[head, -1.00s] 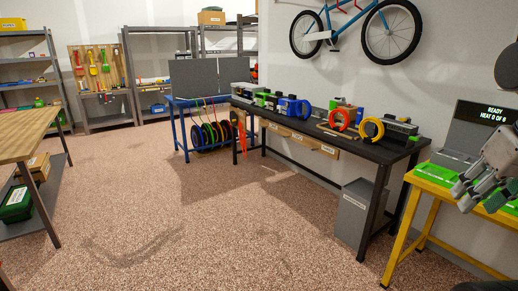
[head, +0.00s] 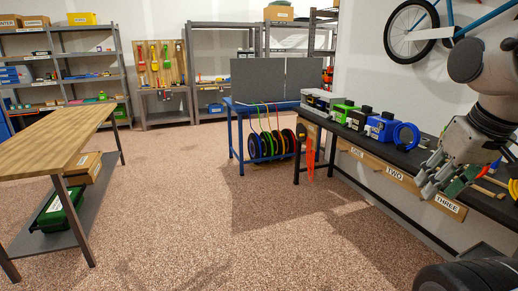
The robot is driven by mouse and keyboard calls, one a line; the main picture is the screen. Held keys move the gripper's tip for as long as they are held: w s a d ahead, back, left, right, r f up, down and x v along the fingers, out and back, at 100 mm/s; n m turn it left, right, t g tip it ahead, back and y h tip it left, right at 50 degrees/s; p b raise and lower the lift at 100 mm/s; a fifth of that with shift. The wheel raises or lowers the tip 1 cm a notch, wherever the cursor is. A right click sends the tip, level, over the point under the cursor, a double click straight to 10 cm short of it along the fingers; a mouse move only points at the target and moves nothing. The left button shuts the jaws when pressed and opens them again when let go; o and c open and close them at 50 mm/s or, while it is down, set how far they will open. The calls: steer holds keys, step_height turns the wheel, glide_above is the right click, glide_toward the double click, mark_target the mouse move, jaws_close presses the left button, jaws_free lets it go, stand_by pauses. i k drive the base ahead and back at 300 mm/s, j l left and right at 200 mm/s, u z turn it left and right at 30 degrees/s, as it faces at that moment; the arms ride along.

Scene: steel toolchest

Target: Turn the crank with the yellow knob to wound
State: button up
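I cannot make out a crank with a yellow knob in the head view. My gripper (head: 434,184) hangs from my arm at the right, in front of the black workbench (head: 405,158). Its fingers look spread, and I see nothing held between them. A green part shows just right of the fingers, and from this angle I cannot tell how far behind them it is. My arm and gripper hide part of the bench top.
A wooden table (head: 70,140) stands at the left. A blue-framed table (head: 238,115) with cable spools (head: 265,146) stands ahead, beside the black bench. Shelves (head: 90,66) and a tool rack (head: 162,85) line the back wall. Open floor (head: 190,215) lies between.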

mark_target(300, 130)
steer(key=i, duration=2.45)
steer(key=i+z, duration=0.15)
steer(key=i, duration=0.35)
steer(key=i+j+z, duration=0.15)
steer(key=i, duration=0.35)
steer(key=i+j+z, duration=0.15)
steer(key=i, duration=0.3)
steer(key=i+j+z, duration=0.15)
steer(key=i, duration=0.35)
steer(key=j, duration=0.1)
